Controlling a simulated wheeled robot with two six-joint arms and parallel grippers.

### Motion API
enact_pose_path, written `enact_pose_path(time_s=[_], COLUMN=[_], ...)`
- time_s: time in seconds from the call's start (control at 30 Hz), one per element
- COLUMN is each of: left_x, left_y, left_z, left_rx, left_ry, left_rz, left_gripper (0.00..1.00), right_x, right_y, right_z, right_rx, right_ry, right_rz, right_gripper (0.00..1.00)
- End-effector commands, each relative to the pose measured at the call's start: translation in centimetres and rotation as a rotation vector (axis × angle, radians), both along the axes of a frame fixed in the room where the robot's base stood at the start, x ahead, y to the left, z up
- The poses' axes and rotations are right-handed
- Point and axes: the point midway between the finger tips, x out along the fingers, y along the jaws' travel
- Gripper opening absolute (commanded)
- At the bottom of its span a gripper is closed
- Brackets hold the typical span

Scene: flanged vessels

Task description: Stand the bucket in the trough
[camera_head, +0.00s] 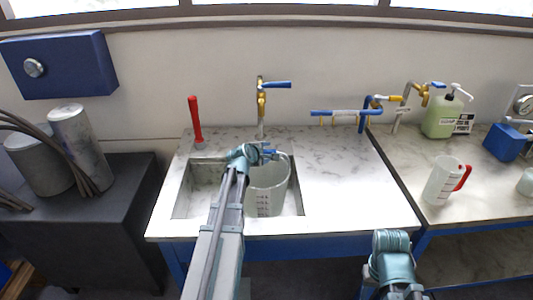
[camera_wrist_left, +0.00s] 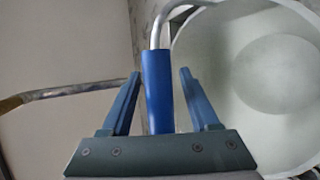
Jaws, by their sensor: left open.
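My left gripper (camera_head: 270,154) is at the bucket's top rim. In the left wrist view, the blue grip (camera_wrist_left: 157,92) of the bucket's wire handle stands between the open fingers, with gaps on both sides. The bucket's round inside (camera_wrist_left: 285,75) shows at right. My right arm shows at the lower right of the head view, its fingers out of sight.
A red-handled object (camera_head: 195,120) and a blue-levered tap (camera_head: 262,95) stand behind the trough. Blue pipework (camera_head: 345,113) is at the back right. A jug with a red handle (camera_head: 441,182) and a green bottle (camera_head: 442,115) stand on the right bench. The counter right of the trough is clear.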

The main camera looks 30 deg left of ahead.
Motion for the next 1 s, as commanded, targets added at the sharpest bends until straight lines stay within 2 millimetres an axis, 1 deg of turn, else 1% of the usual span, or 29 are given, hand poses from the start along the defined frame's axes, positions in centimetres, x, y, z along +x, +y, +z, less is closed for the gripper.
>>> enact_pose_path(time_s=[0.07, 0.17, 0.4, 0.6, 0.8, 1.0], left_x=[0.0, -1.2, -5.6, -8.5, -10.0, -10.3], left_y=[0.0, -0.2, -0.6, -0.8, -0.9, -0.9], left_z=[0.4, 1.2, 4.0, 5.6, 6.4, 6.4], left_rx=[0.000, -0.001, 0.000, 0.000, -0.001, 0.000], left_ry=[0.000, 0.000, 0.000, 0.000, 0.000, 0.000], left_rz=[0.000, 0.001, 0.001, 0.001, 0.001, 0.000], left_gripper=[0.62, 0.62, 0.62, 0.62, 0.62, 0.62], right_x=[0.0, 0.0, 0.0, 0.0, 0.0, 0.0], right_y=[0.0, 0.0, 0.0, 0.0, 0.0, 0.0], right_z=[0.4, 1.2, 4.0, 5.6, 6.4, 6.5], right_rx=[0.000, 0.000, 0.000, 0.000, 0.000, 0.000], right_ry=[0.000, 0.000, 0.000, 0.000, 0.000, 0.000], right_rz=[0.000, 0.000, 0.000, 0.000, 0.000, 0.000], right_gripper=[0.50, 0.50, 0.50, 0.50, 0.50, 0.50])
